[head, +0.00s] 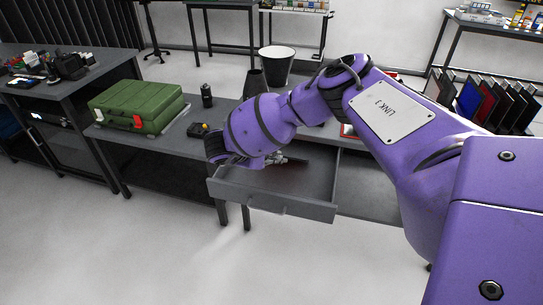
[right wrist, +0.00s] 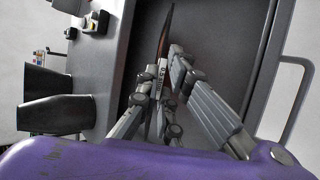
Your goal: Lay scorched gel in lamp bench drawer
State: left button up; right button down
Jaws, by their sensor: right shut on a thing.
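My right gripper (head: 277,160) is over the open lamp bench drawer (head: 270,203), whose grey front sticks out from the bench. In the right wrist view the gripper (right wrist: 165,82) is shut on the scorched gel (right wrist: 166,34), a thin dark reddish-brown sheet seen nearly edge-on. A pale strip with dark lettering shows near the fingers. The gel is over the drawer's dark floor (right wrist: 207,35); whether it touches the floor I cannot tell. My forearm hides part of the drawer in the head view. My left gripper is out of view.
A bin (head: 276,66) stands behind. The floor in front is clear.

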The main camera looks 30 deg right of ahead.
jog(key=shift+w+d, duration=0.15)
dwell(0.3)
jog(key=shift+f, duration=0.4)
jog(key=c, duration=1.8)
grip_release()
jog(key=shift+c, duration=0.2)
jog(key=v, duration=1.2)
